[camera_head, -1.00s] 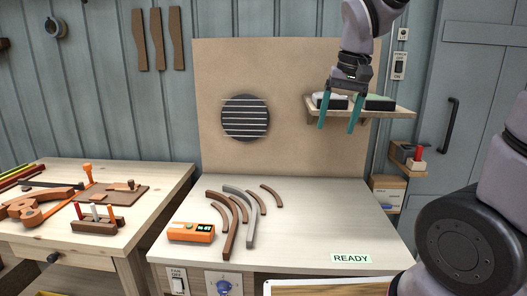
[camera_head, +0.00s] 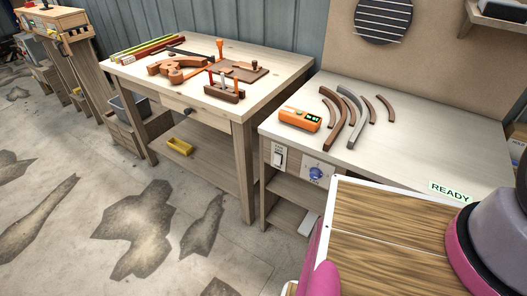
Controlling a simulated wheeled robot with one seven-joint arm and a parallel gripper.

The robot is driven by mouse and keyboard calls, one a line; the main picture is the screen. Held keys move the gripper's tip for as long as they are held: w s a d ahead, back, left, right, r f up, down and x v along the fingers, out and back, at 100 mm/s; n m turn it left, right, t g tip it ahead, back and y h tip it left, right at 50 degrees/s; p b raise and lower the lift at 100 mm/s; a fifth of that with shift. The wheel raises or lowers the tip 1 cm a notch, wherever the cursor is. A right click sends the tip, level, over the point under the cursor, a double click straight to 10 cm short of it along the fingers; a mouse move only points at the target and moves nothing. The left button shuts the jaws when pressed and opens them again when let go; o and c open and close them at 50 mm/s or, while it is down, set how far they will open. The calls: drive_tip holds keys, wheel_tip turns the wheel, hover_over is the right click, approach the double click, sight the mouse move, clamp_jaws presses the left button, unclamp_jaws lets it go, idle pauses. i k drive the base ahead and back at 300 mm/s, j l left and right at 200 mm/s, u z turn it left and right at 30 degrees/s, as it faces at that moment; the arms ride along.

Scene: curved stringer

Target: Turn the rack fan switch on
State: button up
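A white rocker switch (camera_head: 279,158) sits on the front face of the right workbench (camera_head: 440,130), at its left end. A small label is above it; its lettering is too small to read now. I cannot tell the rocker's position for sure. Beside it to the right is a pale panel with a blue knob (camera_head: 316,173). My gripper is out of view, so its distance from the switch does not show.
An orange device (camera_head: 300,118) and several curved strips lie on the right bench. The left workbench (camera_head: 285,65) holds tools and wood parts. A wood-grained, white-edged surface (camera_head: 385,250) fills the near right. Floor (camera_head: 110,215) is open at left.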

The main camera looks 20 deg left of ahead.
sight(278, 157)
drive_tip(key=u, duration=1)
